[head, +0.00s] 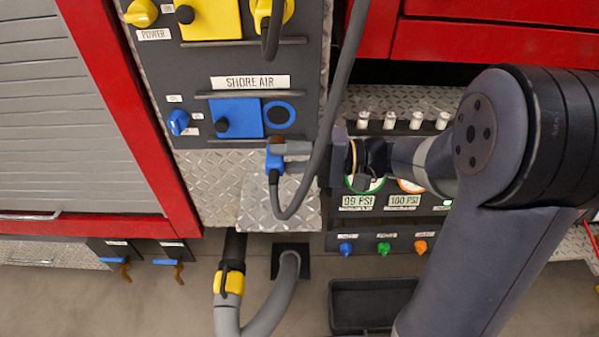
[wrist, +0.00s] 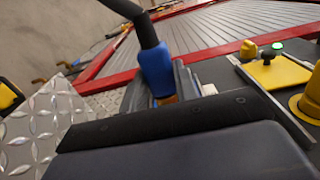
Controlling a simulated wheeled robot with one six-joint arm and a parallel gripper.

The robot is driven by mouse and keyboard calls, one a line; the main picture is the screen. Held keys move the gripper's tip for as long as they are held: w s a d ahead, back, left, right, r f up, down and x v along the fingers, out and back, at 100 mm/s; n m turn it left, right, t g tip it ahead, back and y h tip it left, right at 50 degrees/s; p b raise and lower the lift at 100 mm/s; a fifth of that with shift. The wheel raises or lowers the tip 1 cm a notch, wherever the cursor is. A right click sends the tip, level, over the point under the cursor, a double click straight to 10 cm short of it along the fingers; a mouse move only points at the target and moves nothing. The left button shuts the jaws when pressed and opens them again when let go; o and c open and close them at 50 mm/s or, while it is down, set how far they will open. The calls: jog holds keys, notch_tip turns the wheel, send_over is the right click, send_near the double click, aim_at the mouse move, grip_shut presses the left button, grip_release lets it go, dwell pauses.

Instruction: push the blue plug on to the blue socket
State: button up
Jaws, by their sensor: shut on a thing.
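The blue plug (head: 273,160) is held in my gripper (head: 290,157), whose fingers are shut on it. A dark cable hangs from the plug's lower end and loops up to the right. The blue socket (head: 279,114) is a dark round with a blue ring on the SHORE AIR panel. The plug shows just below the socket in the head view, apart from it in the picture; its distance from the panel face is unclear. In the wrist view the blue plug (wrist: 157,68) stands between the fingers, partly hidden; the blue socket is not seen.
A square blue cover (head: 239,118) and a blue knob (head: 178,122) sit left of the socket. A yellow plug (head: 270,12) is on the panel above, with its cable hanging. A gauge panel (head: 350,241) lies behind my arm. Diamond plate (head: 210,190) is below.

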jog(key=w+p, duration=0.2)
jog(key=w, duration=0.4)
jog(key=shift+w+a, duration=0.2)
jog(key=shift+w, duration=0.1)
jog(key=shift+w, duration=0.35)
dwell(0.9)
jog(key=shift+b, duration=0.6)
dwell(0.4)
jog(key=shift+w, duration=0.35)
dwell(0.7)
jog(key=o, duration=1)
jog(key=shift+d, duration=0.1)
jog(key=d, duration=0.7)
jog(key=d+b, duration=0.1)
jog(key=d, duration=0.2)
jog(key=shift+w+d, duration=0.3)
jog(key=shift+w, duration=0.05)
